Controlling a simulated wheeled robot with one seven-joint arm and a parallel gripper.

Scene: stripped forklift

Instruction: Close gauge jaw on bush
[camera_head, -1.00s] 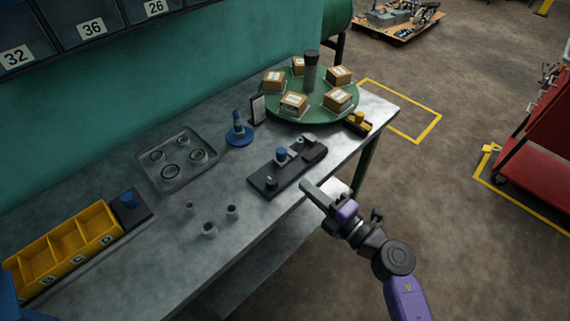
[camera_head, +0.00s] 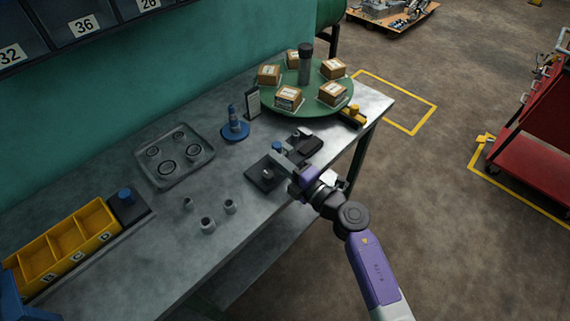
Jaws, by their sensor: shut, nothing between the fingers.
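The gauge is a dark flat base (camera_head: 259,182) on the grey workbench, near its front edge. A small grey round post stands on its left part, and a dark block (camera_head: 311,145) sits at its right end. A blue piece (camera_head: 277,147) on the gauge, perhaps the bush, shows just beyond my gripper. My gripper (camera_head: 278,158) is shut and empty, reaching over the middle of the gauge close to the blue piece. Whether it touches the gauge cannot be told. The gripper and wrist hide the middle of the gauge, including most of its jaw.
A green turntable (camera_head: 322,102) with several boxes stands behind right. A blue stand (camera_head: 235,130) and a grey tray of rings (camera_head: 150,178) lie to the left. Several loose bushes (camera_head: 207,224) stand left of the gauge. Yellow bins (camera_head: 62,252) are far left.

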